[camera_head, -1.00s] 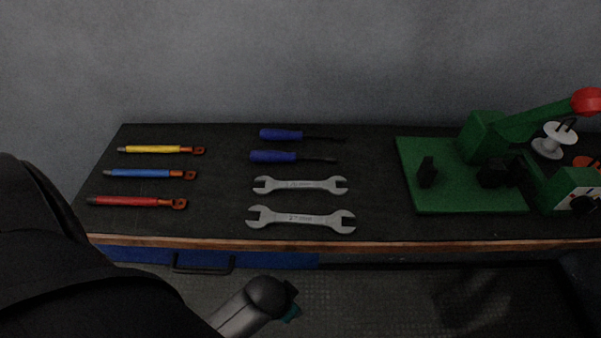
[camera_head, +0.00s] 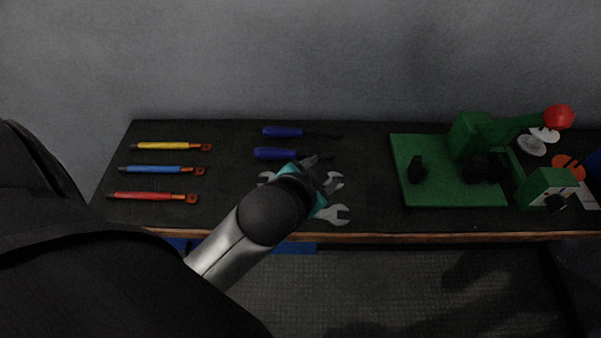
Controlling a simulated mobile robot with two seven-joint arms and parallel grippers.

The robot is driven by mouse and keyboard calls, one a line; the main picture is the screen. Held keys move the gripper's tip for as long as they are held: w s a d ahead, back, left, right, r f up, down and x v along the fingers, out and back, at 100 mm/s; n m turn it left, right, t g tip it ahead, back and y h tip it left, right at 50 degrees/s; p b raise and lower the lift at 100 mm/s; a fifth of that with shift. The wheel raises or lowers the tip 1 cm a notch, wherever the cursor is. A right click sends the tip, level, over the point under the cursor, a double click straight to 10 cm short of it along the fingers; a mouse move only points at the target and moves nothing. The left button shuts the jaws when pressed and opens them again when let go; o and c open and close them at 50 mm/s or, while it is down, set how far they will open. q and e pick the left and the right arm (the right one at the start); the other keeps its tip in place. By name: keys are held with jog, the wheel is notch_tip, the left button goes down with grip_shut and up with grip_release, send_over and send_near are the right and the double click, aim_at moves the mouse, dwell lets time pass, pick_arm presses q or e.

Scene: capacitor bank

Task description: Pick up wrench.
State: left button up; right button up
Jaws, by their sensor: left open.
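Two grey open-ended wrenches lie on the black bench top. The far wrench (camera_head: 334,181) is mostly hidden behind my left gripper, with only its ends showing. The near wrench (camera_head: 334,215) shows its right end; my left arm covers the rest. My left gripper (camera_head: 318,168) is open above the wrenches, its fingers over the far one. I cannot tell whether it touches it. My right gripper is not in view.
Two blue screwdrivers (camera_head: 283,132) lie behind the wrenches. Yellow, blue and red cables (camera_head: 152,196) lie at the left. A green press (camera_head: 455,190) with a red knob stands at the right. The bench between wrenches and press is clear.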

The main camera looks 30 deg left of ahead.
pick_arm(q)
jog(key=w+d+r+m+t+h, duration=0.4)
jog(key=w+r+m+t, duration=0.1)
jog(key=r, duration=0.5)
jog(key=w+d+r+m+t+h, duration=0.35)
jog(key=r+m+t, duration=0.2)
jog(key=r, duration=0.45)
jog(key=s+d+r+m+g+h, duration=0.25)
jog(key=d+m+g+h, duration=0.4)
jog(key=m, duration=0.55)
jog(key=s+d+r+m+g+h, duration=0.1)
jog(key=s+d+m+g+h, duration=0.2)
jog(key=d+m+g+h, duration=0.6)
jog(key=s+a+f+m+g+y, duration=0.2)
jog(key=a+f+m+g+y, duration=0.45)
jog(key=f+m+y, duration=0.65)
jog(key=w+a+f+n+y, duration=0.15)
jog(key=a+y, duration=0.25)
jog(key=a, duration=0.7)
jog(key=w+a+f+y, duration=0.2)
jog(key=a+y, duration=0.3)
jog(key=a, duration=0.6)
jog(key=shift+t, duration=0.35)
jog(key=f, duration=1.5)
jog(key=shift+s+f, duration=0.2)
jog(key=shift+s, duration=0.15)
